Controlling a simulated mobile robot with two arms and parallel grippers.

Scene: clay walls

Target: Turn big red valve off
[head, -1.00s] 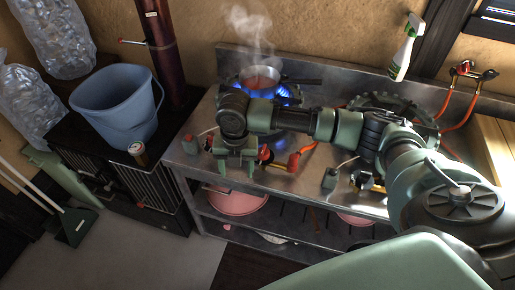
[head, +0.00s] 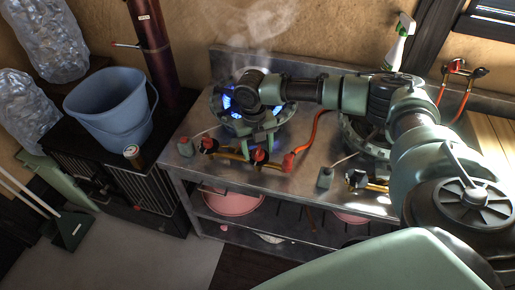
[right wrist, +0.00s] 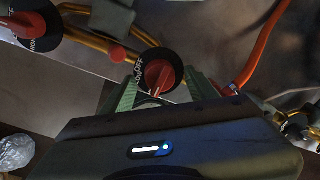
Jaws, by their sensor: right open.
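Two red valve knobs on black dials sit on the brass gas pipe along the front of the lit burner (head: 224,101). The right-hand knob (head: 260,156) is at the tips of my right gripper (head: 262,146). In the right wrist view this knob (right wrist: 158,74) lies between the open green fingers (right wrist: 162,88); I cannot tell whether they touch it. The left-hand knob (head: 208,143) is clear of the gripper and also shows in the right wrist view (right wrist: 27,22). Blue flames burn at the burner. My left gripper is out of view.
An orange hose (head: 312,137) runs from the pipe, right of the gripper. A second burner (head: 362,135) is on the steel counter (head: 300,180). A blue bucket (head: 108,105) and a can (head: 133,156) stand at left. A spray bottle (head: 398,42) is at the back.

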